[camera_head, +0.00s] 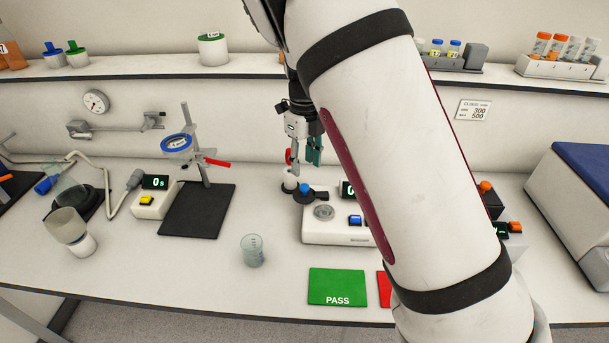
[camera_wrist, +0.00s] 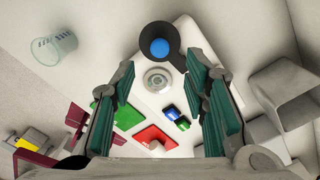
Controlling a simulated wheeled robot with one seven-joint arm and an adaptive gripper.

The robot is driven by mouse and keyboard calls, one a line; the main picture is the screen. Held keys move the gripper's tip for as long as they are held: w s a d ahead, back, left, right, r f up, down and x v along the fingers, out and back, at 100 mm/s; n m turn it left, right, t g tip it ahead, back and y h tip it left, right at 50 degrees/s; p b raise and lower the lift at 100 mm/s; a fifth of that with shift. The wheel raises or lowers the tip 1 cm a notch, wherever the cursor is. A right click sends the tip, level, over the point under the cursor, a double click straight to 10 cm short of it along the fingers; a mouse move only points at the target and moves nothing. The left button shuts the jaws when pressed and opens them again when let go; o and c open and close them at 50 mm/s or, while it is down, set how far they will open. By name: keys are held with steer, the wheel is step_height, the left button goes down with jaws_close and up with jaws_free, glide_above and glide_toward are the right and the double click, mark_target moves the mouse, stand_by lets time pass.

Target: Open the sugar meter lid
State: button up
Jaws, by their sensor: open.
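The sugar meter (camera_head: 349,234) is a white box with a display, coloured buttons and a round silver well (camera_head: 323,212). Its black lid with a blue knob (camera_head: 305,189) lies beside the well, at the back left; the well shows uncovered. In the wrist view, the blue knob on the dark round lid (camera_wrist: 159,47) is at the top centre, with the silver well (camera_wrist: 157,79) just below it. My gripper (camera_head: 304,158) is open and empty, pointing down above the lid, with its green-padded fingers apart. My arm hides the meter's right part.
A beaker (camera_head: 253,250) stands left of the meter. The green PASS pad (camera_head: 337,287) and a red pad (camera_head: 385,288) lie in front. A stand with a blue ring (camera_head: 177,145) is at left. A small red-topped item (camera_head: 289,172) is behind the lid.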

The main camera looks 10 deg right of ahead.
steer(key=shift+r, duration=2.45)
steer(key=shift+r, duration=0.1)
steer(key=s+d+r+n+t+y, duration=0.2)
steer(key=s+d+r+n+t, duration=0.1)
steer(key=s+r+n, duration=1.2)
steer(key=s+n+t+h, duration=0.2)
steer(key=s+n, duration=1.2)
steer(key=s, duration=0.2)
steer(key=shift+d+f+t, duration=0.3)
